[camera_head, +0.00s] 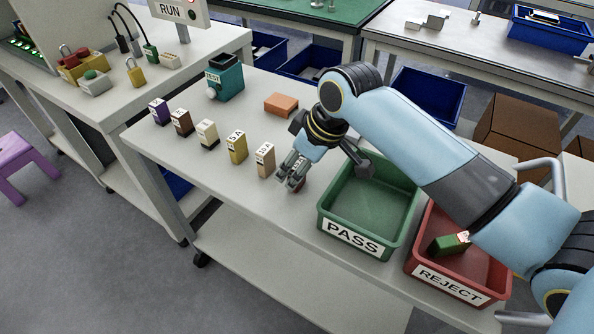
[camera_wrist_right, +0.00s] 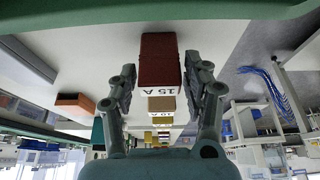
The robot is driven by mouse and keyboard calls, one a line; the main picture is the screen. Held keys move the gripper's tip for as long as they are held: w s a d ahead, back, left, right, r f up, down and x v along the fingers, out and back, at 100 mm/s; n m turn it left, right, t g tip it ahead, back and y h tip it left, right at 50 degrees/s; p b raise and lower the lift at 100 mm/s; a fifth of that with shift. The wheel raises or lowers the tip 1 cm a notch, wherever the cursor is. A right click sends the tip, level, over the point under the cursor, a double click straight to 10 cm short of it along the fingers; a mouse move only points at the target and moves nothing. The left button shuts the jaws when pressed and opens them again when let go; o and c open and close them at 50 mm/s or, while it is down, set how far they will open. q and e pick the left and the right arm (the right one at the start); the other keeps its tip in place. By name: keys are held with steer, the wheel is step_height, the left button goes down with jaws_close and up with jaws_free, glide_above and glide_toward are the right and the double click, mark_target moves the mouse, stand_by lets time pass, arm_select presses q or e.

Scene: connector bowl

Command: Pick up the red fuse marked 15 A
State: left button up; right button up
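The red fuse (camera_wrist_right: 159,62) has a white label reading 15 A and stands between the two fingers of my right gripper (camera_wrist_right: 159,76) in the right wrist view. The fingers are spread on either side of it, with a narrow gap visible on each side. In the head view my right gripper (camera_head: 292,180) reaches down to the table at the near end of the fuse row and hides most of the red fuse. My left gripper is not in view.
A tan fuse marked 10 A (camera_head: 265,161) stands close by, with a yellow fuse (camera_head: 237,148) and several others in line. A green PASS bin (camera_head: 353,240) and a red REJECT bin (camera_head: 447,288) sit right. An orange block (camera_head: 281,104) lies behind.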

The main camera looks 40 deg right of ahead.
steer(key=c, duration=0.6)
steer(key=shift+r, duration=0.1)
steer(key=shift+c, duration=0.2)
